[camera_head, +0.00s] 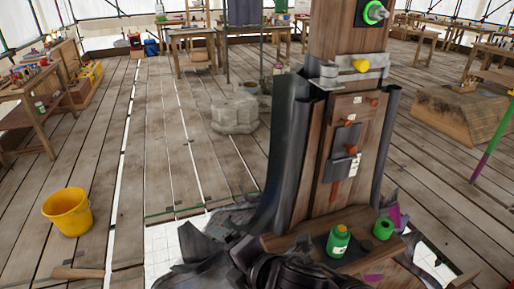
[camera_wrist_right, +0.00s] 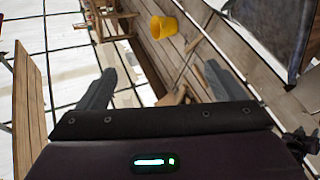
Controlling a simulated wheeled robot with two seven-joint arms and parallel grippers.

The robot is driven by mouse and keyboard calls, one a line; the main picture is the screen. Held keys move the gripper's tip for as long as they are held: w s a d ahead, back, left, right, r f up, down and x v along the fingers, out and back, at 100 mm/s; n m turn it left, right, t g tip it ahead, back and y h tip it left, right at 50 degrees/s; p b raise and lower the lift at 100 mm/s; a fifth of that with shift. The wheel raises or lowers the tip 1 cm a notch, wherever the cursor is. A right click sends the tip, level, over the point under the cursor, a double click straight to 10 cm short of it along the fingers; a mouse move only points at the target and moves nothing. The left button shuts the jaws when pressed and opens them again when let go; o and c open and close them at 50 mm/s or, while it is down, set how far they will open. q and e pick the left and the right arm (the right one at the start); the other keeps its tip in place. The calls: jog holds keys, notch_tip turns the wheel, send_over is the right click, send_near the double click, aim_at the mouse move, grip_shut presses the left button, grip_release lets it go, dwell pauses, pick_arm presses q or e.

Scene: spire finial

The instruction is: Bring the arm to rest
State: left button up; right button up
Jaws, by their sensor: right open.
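My right gripper (camera_wrist_right: 160,88) shows in the right wrist view with its two grey fingers wide apart and nothing between them. In the head view, dark arm parts at the bottom centre (camera_head: 285,272) appear to be mine, in front of the foot of the wooden spire post (camera_head: 347,35); the fingers cannot be made out there. The post stands upright, with a metal band, a yellow knob (camera_head: 360,66) and a green-ringed fitting (camera_head: 375,13). My left gripper is not in view.
A green bottle (camera_head: 338,241) and a green roll (camera_head: 383,228) stand on the ledge at the post's foot. Dark torn sheets lie around it. A yellow bucket (camera_head: 68,211) stands on open planks at the left; it also shows in the wrist view (camera_wrist_right: 163,27). Workbenches line the back.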

jog(key=s+d+f+m+g+h, duration=0.1)
jog(key=d+f+m+h, duration=0.5)
jog(key=d+m, duration=0.8)
jog(key=s+d+f+m+g+h, duration=0.2)
jog(key=s+d+f+m+g, duration=0.3)
jog(key=s+d+f+m, duration=0.55)
notch_tip(320, 180, down, 28)
jog(key=s+m, duration=0.1)
jog(key=s, duration=0.1)
jog(key=s+d+f+g, duration=0.1)
jog(key=s+d+f, duration=0.1)
jog(key=s+f, duration=0.6)
jog(key=s+d+f+g, duration=0.1)
jog(key=s+d+f, duration=0.1)
jog(key=s+f, duration=0.7)
jog(key=shift+s+f, duration=0.25)
jog(key=shift+s, duration=0.65)
